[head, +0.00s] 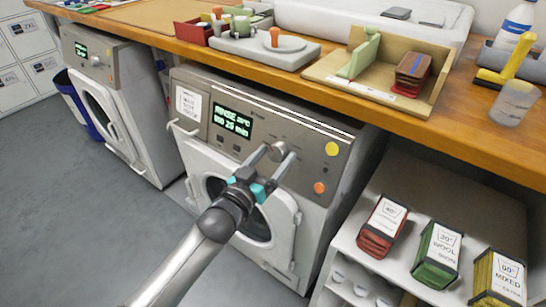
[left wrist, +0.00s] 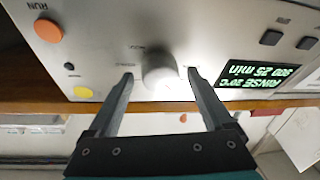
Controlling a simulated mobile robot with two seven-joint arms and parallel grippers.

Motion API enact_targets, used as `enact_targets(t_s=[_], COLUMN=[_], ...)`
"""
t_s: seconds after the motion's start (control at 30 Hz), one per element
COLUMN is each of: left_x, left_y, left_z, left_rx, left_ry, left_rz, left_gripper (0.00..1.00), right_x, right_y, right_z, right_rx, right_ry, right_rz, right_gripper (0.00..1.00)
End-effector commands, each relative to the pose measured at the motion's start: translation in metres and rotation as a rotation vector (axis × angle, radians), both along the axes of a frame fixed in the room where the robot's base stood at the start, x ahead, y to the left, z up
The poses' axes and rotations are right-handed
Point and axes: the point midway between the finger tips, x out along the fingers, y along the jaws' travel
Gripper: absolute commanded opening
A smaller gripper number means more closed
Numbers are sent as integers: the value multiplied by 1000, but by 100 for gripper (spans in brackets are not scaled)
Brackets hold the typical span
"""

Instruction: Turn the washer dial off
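The washer (head: 290,125) in the middle under the counter has a grey control panel. Its round silver dial (head: 277,151) sits near the panel's middle and shows in the left wrist view (left wrist: 162,66). The lit display (head: 232,120) reads RINSE, 20°C and 25 min. My left gripper (head: 278,154) is open in front of the panel. In the left wrist view its fingers (left wrist: 160,76) stand on either side of the dial, with a small gap visible on each side. The dial's pointer mark is not clear. My right gripper is not in view.
A yellow button (head: 332,149) and an orange button (head: 320,187) are right of the dial. The wooden counter (head: 190,49) overhangs the panel. A second washer (head: 112,100) stands left, and a shelf with cartons (head: 437,254) stands right.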

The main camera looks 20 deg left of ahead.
Motion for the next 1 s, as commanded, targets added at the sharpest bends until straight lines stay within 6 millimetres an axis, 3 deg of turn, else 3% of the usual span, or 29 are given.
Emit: enact_targets(t_s=[0.07,0.7,1.0], left_x=[0,0,0], left_y=[0,0,1], left_z=[0,0,0], left_rx=[0,0,37], left_ry=[0,0,-12], left_rz=[0,0,-12], left_gripper=[74,2,2], right_x=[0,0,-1], right_y=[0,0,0], right_z=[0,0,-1], right_rx=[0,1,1], right_ry=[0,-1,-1], right_rz=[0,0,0], right_gripper=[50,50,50])
